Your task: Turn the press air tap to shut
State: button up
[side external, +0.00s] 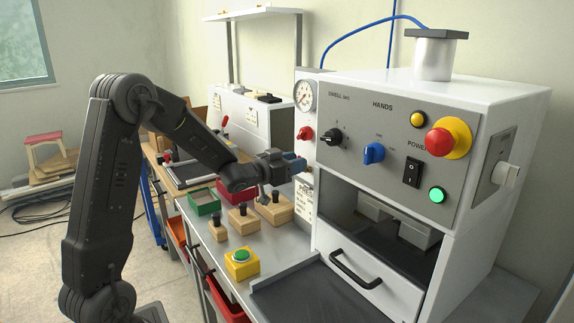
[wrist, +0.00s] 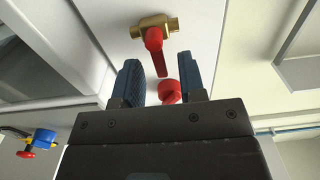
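The air tap shows in the wrist view as a brass body (wrist: 146,27) on a pale panel, with a red lever (wrist: 155,52). The lever looks roughly crosswise to the brass body. My gripper (wrist: 158,66) is open, its blue-padded fingers on either side of the lever's free end, with a gap visible on both sides. I cannot tell how deep the fingers reach. In the side view my gripper (side external: 300,163) is at the press's left panel, mostly hiding the tap.
A red knob (wrist: 169,92) shows between the fingers, behind the lever; in the side view it sits below the gauge (side external: 304,95). The press front carries a blue knob (side external: 374,153) and a red stop button (side external: 440,141). Wooden blocks (side external: 243,219) stand on the bench below.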

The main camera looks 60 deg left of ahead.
jog(key=s, duration=1.3)
jog(key=shift+s, duration=0.4)
jog(key=s+d+r+g, duration=0.1)
jog(key=s+d+g, duration=1.1)
jog(key=d, duration=0.8)
jog(key=s, duration=0.3)
jog(key=shift+d, duration=0.15)
jog(key=shift+s, duration=0.1)
